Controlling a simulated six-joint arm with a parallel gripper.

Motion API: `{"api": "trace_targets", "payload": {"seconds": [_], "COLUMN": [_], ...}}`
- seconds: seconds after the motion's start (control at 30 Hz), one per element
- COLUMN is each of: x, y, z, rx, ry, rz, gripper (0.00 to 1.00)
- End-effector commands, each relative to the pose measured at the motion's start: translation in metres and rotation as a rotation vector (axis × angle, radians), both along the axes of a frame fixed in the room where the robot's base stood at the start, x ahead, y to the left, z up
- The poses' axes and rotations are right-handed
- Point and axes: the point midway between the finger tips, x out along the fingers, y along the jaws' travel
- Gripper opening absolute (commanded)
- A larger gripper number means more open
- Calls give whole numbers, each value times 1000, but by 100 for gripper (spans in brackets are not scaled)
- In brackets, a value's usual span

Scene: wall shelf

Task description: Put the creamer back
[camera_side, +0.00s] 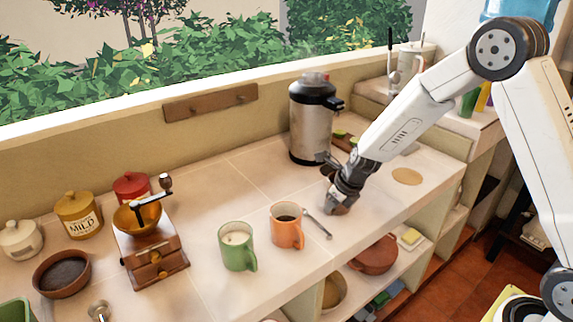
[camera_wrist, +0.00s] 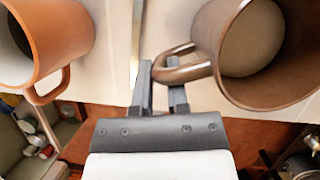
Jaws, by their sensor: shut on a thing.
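The creamer is a brown glazed vessel with a handle. It fills the upper right of the wrist view (camera_wrist: 222,35), with its pale inside showing. In the side view only a small brown part of it (camera_side: 341,210) shows below my gripper (camera_side: 338,195). In the wrist view my gripper (camera_wrist: 162,88) is shut on the creamer's handle, one finger on each side. The creamer is at the counter or just over it; I cannot tell whether it touches. A round tan mat (camera_side: 407,177) lies bare on the counter to its right.
An orange mug (camera_side: 287,232) of dark coffee and a spoon (camera_side: 318,224) are close on the left. A green mug (camera_side: 237,250) stands farther left. A steel urn (camera_side: 312,120) and a small board (camera_side: 347,142) stand behind. The counter's front edge is near, with shelves below.

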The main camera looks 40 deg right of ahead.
Motion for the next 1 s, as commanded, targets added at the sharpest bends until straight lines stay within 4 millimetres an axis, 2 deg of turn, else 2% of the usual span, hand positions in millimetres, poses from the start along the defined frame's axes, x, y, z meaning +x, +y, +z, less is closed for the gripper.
{"api": "trace_targets", "payload": {"seconds": [0.03,0.1,0.13,0.63,1.0], "x": [0,0,0,0,-12], "y": [0,0,0,0,-4], "z": [0,0,0,4,33], "rx": [0,0,0,0,-1], "ry": [0,-1,-1,-1,-3], "rz": [0,0,0,-2,-2], "gripper": [28,50,54,54,54]}}
